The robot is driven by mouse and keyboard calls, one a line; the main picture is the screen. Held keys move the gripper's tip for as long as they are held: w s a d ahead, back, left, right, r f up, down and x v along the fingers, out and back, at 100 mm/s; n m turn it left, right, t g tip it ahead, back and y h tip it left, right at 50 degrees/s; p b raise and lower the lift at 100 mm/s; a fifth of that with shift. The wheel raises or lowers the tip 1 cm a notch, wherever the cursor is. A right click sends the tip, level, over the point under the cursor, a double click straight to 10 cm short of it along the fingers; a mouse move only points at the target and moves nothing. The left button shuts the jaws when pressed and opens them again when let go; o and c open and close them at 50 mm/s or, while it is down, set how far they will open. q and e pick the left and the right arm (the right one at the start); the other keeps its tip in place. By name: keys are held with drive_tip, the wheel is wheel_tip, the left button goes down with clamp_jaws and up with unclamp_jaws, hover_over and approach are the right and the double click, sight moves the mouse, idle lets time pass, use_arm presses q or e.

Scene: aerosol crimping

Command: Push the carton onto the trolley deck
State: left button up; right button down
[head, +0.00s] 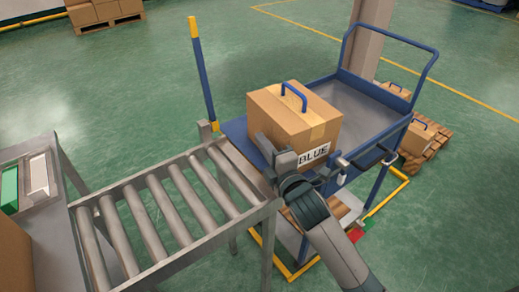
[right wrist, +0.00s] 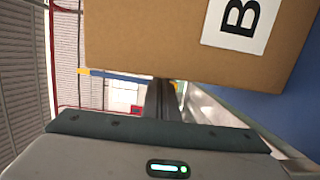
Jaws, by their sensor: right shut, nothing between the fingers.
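The carton (head: 282,122) is a brown box with a blue handle on top and a white label reading "BLUE". It stands upright on the near, conveyor-side end of the blue trolley (head: 350,98), whose deck shows grey and empty behind it. In the right wrist view the carton (right wrist: 140,45) fills the top, with part of its label. My right gripper (head: 264,143) is shut and empty at the carton's near side, by the label; I cannot tell whether it touches. Its closed fingers also show in the right wrist view (right wrist: 161,95). My left gripper is out of view.
A roller conveyor (head: 170,205) ends at the trolley's near side. A blue post with yellow ends (head: 202,70) stands left of the carton. Other cartons (head: 416,137) sit on a pallet at the right. Boxes on a pallet (head: 103,12) stand far left. Green floor around is open.

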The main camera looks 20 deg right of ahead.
sight(287, 113)
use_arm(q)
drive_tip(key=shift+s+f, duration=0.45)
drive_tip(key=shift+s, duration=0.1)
use_arm(e)
drive_tip(key=shift+w+d, duration=0.25)
drive_tip(key=shift+d, duration=0.45)
